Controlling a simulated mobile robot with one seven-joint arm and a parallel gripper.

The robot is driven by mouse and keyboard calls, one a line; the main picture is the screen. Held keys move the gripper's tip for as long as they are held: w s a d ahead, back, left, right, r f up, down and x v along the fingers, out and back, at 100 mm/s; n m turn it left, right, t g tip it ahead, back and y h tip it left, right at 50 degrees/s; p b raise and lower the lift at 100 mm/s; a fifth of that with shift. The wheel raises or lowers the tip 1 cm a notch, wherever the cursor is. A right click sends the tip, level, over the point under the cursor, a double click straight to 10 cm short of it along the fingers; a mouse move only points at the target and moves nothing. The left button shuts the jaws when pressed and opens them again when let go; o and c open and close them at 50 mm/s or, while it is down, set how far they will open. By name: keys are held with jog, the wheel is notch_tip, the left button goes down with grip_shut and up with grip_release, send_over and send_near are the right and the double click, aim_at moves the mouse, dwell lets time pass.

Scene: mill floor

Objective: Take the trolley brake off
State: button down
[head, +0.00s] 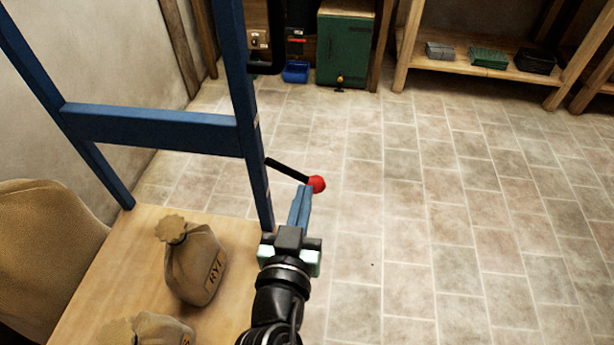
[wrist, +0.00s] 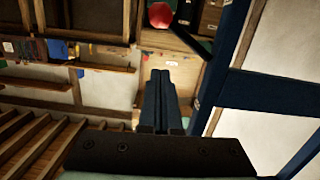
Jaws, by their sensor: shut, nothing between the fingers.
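The trolley has a blue upright frame (head: 150,130) and a wooden deck (head: 120,238). A black brake lever (head: 288,171) with a red ball knob (head: 317,184) sticks out to the right from the near-right post. My gripper (head: 304,190) is shut, its blue fingers together, with the tips just below and left of the knob in the head view. Whether they touch it I cannot tell. In the wrist view the shut fingers (wrist: 161,75) point up the picture, and the red knob (wrist: 160,15) shows beyond their tips at the top edge, apart from them in that view.
Brown sacks, one marked RYE (head: 198,265), sit on the deck at left. A green cabinet (head: 345,48) and a blue bin (head: 296,71) stand at the back wall. A wooden shelf (head: 480,70) stands at back right. The tiled floor right of the trolley is clear.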

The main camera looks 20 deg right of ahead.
jog(key=shift+v, duration=2.15)
jog(key=shift+w, duration=0.1)
jog(key=w+a+r+t+y, duration=0.1)
jog(key=w+a+r+t, duration=0.1)
jog(key=r, duration=0.6)
jog(key=w+a+r+n+t+y, duration=0.1)
jog(key=w+r+t, duration=0.1)
jog(key=r, duration=0.6)
jog(key=w+a+r+t, duration=0.2)
jog(key=w+r, duration=0.1)
jog(key=r, duration=0.5)
jog(key=s+a+r+n+t+y+p, duration=0.1)
jog(key=s+a+r+n+t+y, duration=0.2)
jog(key=r, duration=0.8)
jog(key=s+a+r+n+t+y+p, duration=0.15)
jog(key=s+a+r+t+y, duration=0.3)
jog(key=r, duration=0.75)
notch_tip(320, 180, up, 38)
jog(key=s+p, duration=0.1)
jog(key=p, duration=3.6)
jog(key=shift+d+r+n, duration=0.25)
jog(key=shift+n, duration=0.1)
jog(key=shift+f, duration=0.15)
